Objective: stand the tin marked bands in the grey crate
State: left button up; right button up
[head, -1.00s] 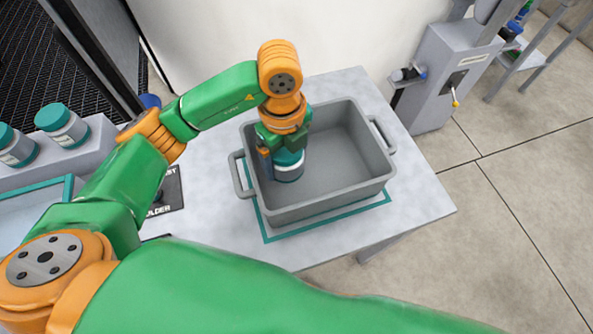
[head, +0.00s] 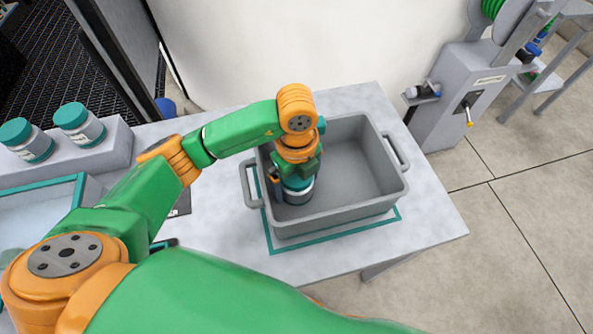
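The grey crate (head: 352,210) stands on the pale table inside a teal outline. My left gripper (head: 297,178) reaches down inside the crate near its left end. It is shut around a tin (head: 298,194) with a teal lid and a pale body. The tin is upright inside the crate walls, close to the floor. I cannot tell whether its base touches the floor. Its label is not readable, and its upper part is partly hidden by the gripper. My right gripper is not in view.
Two more teal-lidded tins, one at the left (head: 27,140) and one beside it (head: 80,125), stand on a grey block (head: 118,145). A teal-edged tray (head: 75,190) lies below them. The crate's right part is empty. A grey machine (head: 455,95) stands behind at the right.

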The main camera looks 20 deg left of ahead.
pick_arm(q)
notch_tip(320, 180, up, 12)
jog(key=shift+f+p, duration=0.1)
jog(key=shift+p, duration=0.75)
